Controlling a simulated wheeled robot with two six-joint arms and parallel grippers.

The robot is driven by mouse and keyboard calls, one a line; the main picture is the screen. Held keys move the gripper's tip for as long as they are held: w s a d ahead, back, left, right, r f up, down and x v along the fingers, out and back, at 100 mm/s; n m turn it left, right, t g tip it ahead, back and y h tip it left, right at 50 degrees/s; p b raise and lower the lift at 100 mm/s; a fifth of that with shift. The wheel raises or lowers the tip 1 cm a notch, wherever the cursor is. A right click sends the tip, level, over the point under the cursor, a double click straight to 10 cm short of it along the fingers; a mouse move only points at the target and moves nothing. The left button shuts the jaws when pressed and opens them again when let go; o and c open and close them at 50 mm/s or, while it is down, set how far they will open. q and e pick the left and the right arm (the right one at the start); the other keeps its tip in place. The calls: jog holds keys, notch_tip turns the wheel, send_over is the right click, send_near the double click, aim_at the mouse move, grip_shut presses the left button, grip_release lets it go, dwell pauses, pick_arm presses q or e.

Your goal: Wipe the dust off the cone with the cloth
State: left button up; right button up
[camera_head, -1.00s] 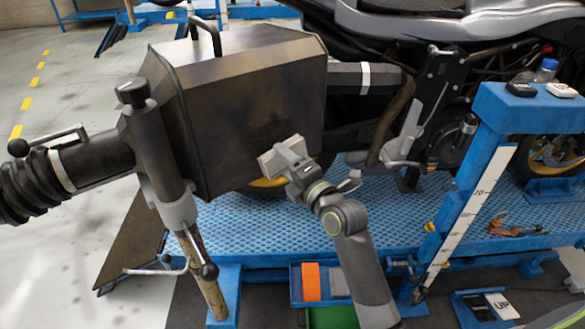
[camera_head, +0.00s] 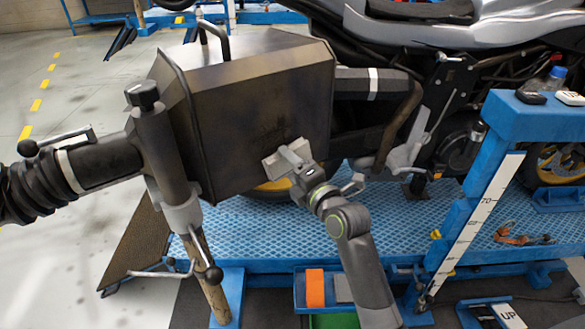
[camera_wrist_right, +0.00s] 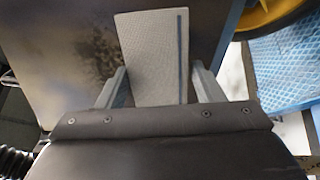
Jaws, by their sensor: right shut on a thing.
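The cone (camera_head: 250,100) is a large dark, boxy metal hood on the end of a hose and post. Its lower face carries a darker mottled dust patch (camera_wrist_right: 97,55), seen in the right wrist view to the left of the cloth. My right gripper (camera_head: 297,162) is shut on the cloth (camera_head: 273,166), a pale grey piece with a dark stripe along one side in the right wrist view (camera_wrist_right: 150,50). The cloth is at the cone's lower right face; I cannot tell whether it touches. My left gripper is out of view.
A black ribbed hose (camera_head: 30,192) and post (camera_head: 160,150) stand left of the cone. A motorcycle (camera_head: 440,90) is behind on a blue lift platform (camera_head: 300,225). A blue stand with a ruler (camera_head: 480,225) is at right. An orange item (camera_head: 315,288) lies in a bin below.

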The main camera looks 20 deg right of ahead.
aim_at(280, 143)
jog(key=shift+w+a, duration=0.2)
jog(key=shift+w, duration=0.4)
jog(key=shift+r, duration=0.15)
jog(key=shift+s+r+p, duration=0.1)
jog(key=shift+r+p, duration=0.95)
jog(key=shift+r, duration=0.7)
